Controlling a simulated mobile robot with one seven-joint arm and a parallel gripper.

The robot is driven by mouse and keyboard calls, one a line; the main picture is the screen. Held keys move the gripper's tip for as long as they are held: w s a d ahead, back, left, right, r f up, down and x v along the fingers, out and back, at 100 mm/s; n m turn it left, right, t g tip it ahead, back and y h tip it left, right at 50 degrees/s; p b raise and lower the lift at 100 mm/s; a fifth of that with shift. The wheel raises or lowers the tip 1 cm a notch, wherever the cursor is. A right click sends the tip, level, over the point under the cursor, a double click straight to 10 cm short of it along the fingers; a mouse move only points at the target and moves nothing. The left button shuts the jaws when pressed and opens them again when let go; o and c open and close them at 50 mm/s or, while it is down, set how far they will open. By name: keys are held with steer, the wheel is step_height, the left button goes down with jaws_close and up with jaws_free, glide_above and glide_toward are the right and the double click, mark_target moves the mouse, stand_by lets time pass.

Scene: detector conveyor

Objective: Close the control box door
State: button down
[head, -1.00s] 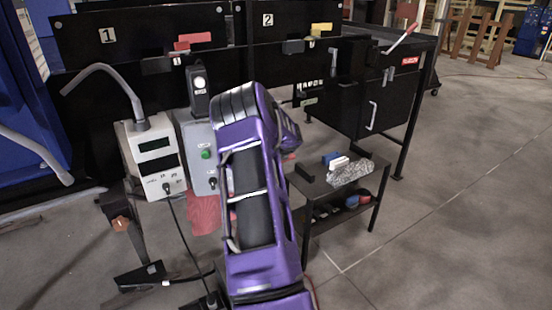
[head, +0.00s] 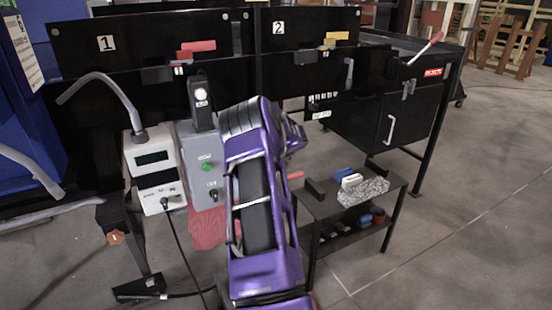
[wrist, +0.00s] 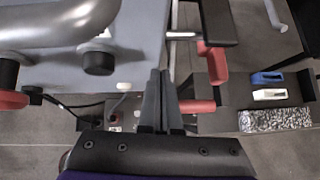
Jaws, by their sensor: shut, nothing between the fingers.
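In the head view a grey control box (head: 203,167) with a green button and a dark knob stands right of a white meter box. My purple arm hides its right side, so I cannot tell how its door stands. In the wrist view a flat grey panel (wrist: 130,40), seen close, fills the upper left, with a black knob and a thick grey tube over it. I cannot tell for sure that it is the door. My gripper (wrist: 158,75) is shut and empty, its fingertips close to the panel's lower right edge. In the head view my arm hides the gripper.
A white meter box (head: 156,170) with a curved grey tube is at left. A small black table (head: 325,205) with blue and white blocks stands right of my arm. A black cabinet (head: 385,120) with a handle is behind it. Open floor lies at right.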

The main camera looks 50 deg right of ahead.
steer(key=shift+w+r, duration=0.2)
steer(key=shift+w, duration=0.05)
